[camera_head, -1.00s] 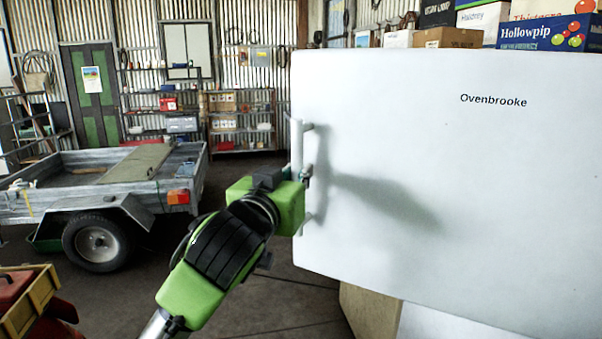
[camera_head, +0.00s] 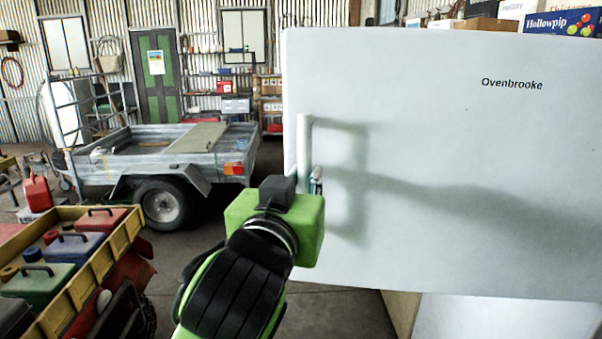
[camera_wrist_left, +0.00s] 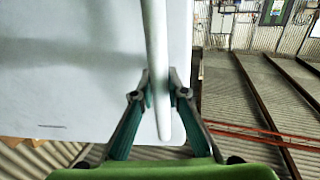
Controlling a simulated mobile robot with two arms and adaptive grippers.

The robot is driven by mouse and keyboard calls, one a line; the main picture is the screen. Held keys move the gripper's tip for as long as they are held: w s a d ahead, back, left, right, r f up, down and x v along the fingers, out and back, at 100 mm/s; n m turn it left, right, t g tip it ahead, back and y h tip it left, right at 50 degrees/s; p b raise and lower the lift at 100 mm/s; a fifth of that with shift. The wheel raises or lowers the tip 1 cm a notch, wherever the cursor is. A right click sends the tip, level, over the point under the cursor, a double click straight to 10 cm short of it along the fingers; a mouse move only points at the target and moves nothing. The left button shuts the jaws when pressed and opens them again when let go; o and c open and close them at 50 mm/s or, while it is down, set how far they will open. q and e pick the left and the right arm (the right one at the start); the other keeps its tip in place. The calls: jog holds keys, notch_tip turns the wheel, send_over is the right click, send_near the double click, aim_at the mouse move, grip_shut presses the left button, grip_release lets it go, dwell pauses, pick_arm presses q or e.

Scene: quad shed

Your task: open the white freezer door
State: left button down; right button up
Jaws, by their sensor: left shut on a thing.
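The white freezer door (camera_head: 430,180) fills the right half of the head view, with the name "Ovenbrooke" at its upper right. A white bar handle (camera_head: 304,150) stands out near its left edge. My left gripper (camera_head: 315,181) is at the handle's lower part, its green wrist block hiding the lower end. In the left wrist view, the two fingers (camera_wrist_left: 161,95) are shut around the handle (camera_wrist_left: 155,50), one on each side, near its end. The door (camera_wrist_left: 70,70) is left of it there. My right gripper is not in view.
A grey trailer (camera_head: 165,160) stands at the back left. A yellow-edged crate (camera_head: 60,310) with several fuel cans is at the lower left. Boxes (camera_head: 560,22) are behind the door's top. Dark floor (camera_head: 335,315) shows below the door's left edge.

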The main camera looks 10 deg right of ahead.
pick_arm(q)
jog(key=shift+s+r, duration=0.1)
jog(key=shift+s, duration=0.15)
jog(key=c, duration=2)
grip_release()
jog(key=shift+o, duration=0.2)
jog(key=shift+a, duration=0.1)
jog(key=shift+s, duration=0.1)
jog(key=v, duration=0.7)
